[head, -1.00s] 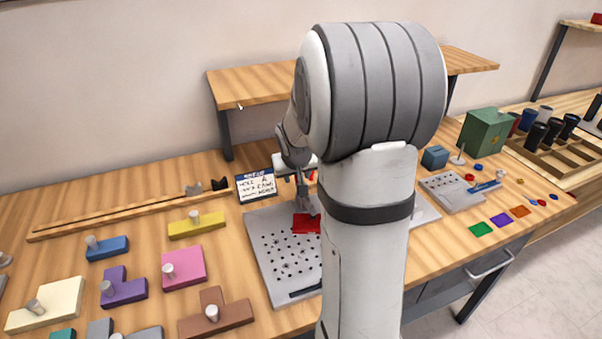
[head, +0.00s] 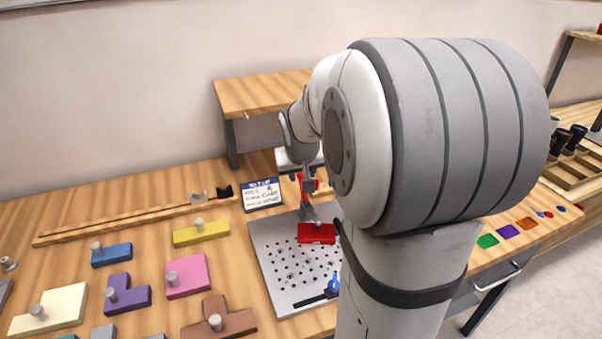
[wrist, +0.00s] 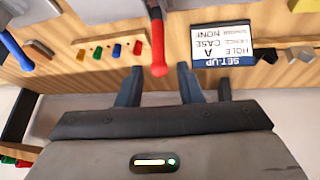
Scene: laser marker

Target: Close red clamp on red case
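The red case (head: 316,236) lies on the grey perforated plate (head: 268,262). The red clamp (head: 309,183) stands behind it, its grey metal part reaching down towards the case; whether it touches is too small to tell. The clamp's red handle (wrist: 156,38) comes down from the top of the wrist view, its round end between my fingertips. My gripper (wrist: 160,82) is open, a finger on each side of the handle with gaps showing. In the head view my arm hides the plate's right side and most of my gripper.
A blue-handled clamp (head: 332,286) sits at the plate's front; a blue handle (wrist: 14,50) shows at left in the wrist view. The set-up sign (head: 262,194) stands behind the plate. Several coloured blocks with knobs, such as the pink one (head: 187,276), lie left.

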